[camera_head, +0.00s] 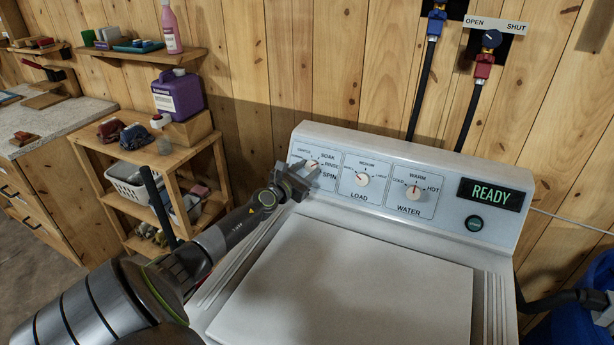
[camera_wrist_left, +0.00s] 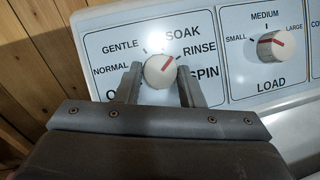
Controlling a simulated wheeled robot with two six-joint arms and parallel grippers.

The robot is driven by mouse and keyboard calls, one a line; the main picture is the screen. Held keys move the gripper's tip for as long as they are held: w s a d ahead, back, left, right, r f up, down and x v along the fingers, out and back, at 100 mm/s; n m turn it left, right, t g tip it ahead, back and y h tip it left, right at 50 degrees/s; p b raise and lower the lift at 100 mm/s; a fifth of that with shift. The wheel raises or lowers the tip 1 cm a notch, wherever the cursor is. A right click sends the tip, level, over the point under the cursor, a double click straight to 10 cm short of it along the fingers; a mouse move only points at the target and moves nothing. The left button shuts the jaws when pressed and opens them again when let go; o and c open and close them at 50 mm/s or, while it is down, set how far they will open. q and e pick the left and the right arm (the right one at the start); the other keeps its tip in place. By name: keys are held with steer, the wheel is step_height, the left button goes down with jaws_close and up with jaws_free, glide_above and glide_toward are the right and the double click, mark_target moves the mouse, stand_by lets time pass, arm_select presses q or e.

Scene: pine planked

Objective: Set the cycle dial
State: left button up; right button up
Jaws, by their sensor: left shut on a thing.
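The cycle dial (camera_wrist_left: 160,71) is the leftmost white knob on the washer's panel, ringed by labels such as NORMAL, GENTLE, SOAK, RINSE and SPIN. Its red mark slants up and right, between SOAK and RINSE. My left gripper (camera_wrist_left: 158,84) has one finger on each side of the dial and is shut on it. In the head view my left gripper (camera_head: 305,173) reaches the panel from the left and covers part of the dial's labels; the dial (camera_head: 312,163) shows just above it. My right gripper is not in view.
To the right on the panel are the load dial (camera_head: 362,179), the water dial (camera_head: 413,192), a READY display (camera_head: 491,194) and a round button (camera_head: 475,223). The washer lid (camera_head: 350,285) is clear. A wooden shelf stand (camera_head: 165,160) stands left of the washer.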

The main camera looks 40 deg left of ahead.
arm_select(q)
steer(key=shift+a+m+h+b, duration=0.1)
steer(key=shift+m+h+b, duration=0.8)
steer(key=shift+m, duration=1.3)
steer(key=o, duration=1)
steer(key=shift+s+r, duration=0.1)
steer(key=shift+s, duration=0.05)
